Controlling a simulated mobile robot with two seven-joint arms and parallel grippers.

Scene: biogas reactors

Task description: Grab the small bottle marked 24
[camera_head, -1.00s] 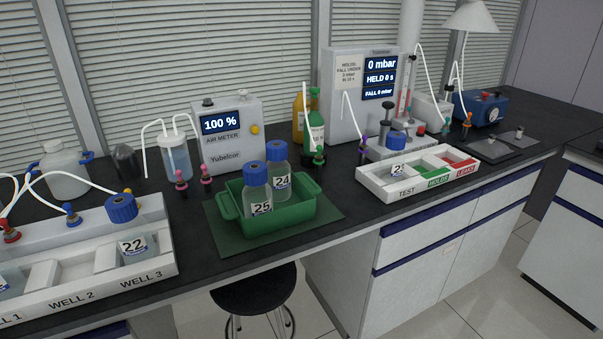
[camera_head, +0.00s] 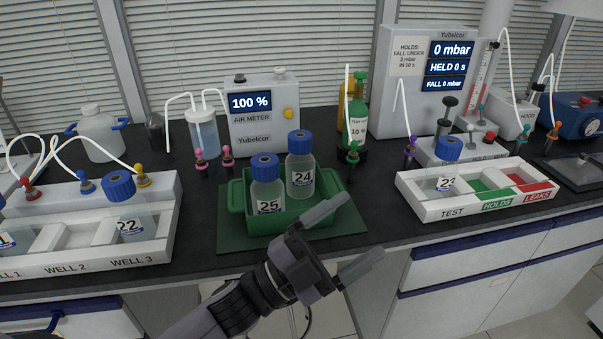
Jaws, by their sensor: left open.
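The small bottle marked 24 (camera_head: 301,168) has a blue cap and stands upright in the green tray (camera_head: 236,207), at its back right. The bottle marked 25 (camera_head: 267,190), also blue-capped, stands in front of it to the left in the same tray. My left gripper (camera_head: 352,238) is open and empty in front of the tray's right side. Its upper finger overlaps the tray's front right corner in the picture; I cannot tell whether it touches. My right gripper is not in view.
A well rack (camera_head: 152,252) with bottle 22 (camera_head: 129,226) stands at left. A white sorting tray (camera_head: 428,210) with bottle 23 (camera_head: 446,176) stands at right. The air meter (camera_head: 262,118) and a green bottle (camera_head: 357,115) are behind. The bench's front edge lies below the green tray.

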